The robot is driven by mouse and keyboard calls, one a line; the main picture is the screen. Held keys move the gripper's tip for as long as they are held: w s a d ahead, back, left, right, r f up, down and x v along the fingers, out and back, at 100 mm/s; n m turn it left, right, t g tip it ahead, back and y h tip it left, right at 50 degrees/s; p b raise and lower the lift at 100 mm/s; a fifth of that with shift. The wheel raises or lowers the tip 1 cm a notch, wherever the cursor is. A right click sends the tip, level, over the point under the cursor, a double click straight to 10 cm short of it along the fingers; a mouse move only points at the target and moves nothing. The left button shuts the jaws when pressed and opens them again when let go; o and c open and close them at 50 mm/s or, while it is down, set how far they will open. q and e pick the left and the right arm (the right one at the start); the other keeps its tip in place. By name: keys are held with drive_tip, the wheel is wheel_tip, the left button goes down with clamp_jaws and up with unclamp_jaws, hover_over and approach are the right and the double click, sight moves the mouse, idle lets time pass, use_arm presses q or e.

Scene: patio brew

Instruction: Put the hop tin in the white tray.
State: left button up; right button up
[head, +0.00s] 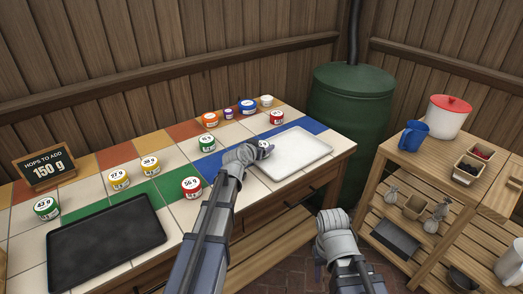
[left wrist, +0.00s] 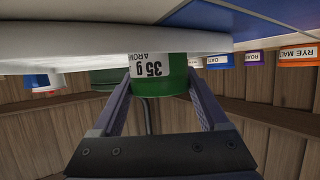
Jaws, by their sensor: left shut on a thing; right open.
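The hop tin in my left gripper (head: 263,147) is a green tin (left wrist: 160,88) with a white label reading 35 g, seen upside down in the left wrist view. Both fingers close around its sides. In the head view only its pale top (head: 264,143) shows, at the left edge of the white tray (head: 298,156). The white tray looks empty, and its rim also shows in the left wrist view (left wrist: 60,48), hiding the tin's base. I cannot tell whether the tin touches the tray. My right gripper (head: 333,219) is open and empty, in front of the counter.
Several other tins stand on the tiled counter, including a red one (head: 192,188) and a green one (head: 207,143). A black tray (head: 107,243) lies at the front left, near a 150 g sign (head: 47,168). A green barrel (head: 349,113) and wooden shelf (head: 440,168) stand right.

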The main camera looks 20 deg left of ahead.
use_arm(q)
drive_tip(key=shift+f, duration=0.15)
drive_tip(key=o, duration=1.2)
drive_tip(key=shift+o, duration=0.2)
drive_tip(key=shift+r, duration=0.25)
drive_tip(key=shift+s+r, duration=0.2)
drive_tip(key=shift+s, duration=0.1)
drive_tip(key=p+v, duration=0.4)
drive_tip(key=v, duration=0.7)
drive_tip(key=shift+s+a+p, duration=0.1)
drive_tip(key=shift+s+p, duration=0.05)
drive_tip(key=shift+p, duration=0.15)
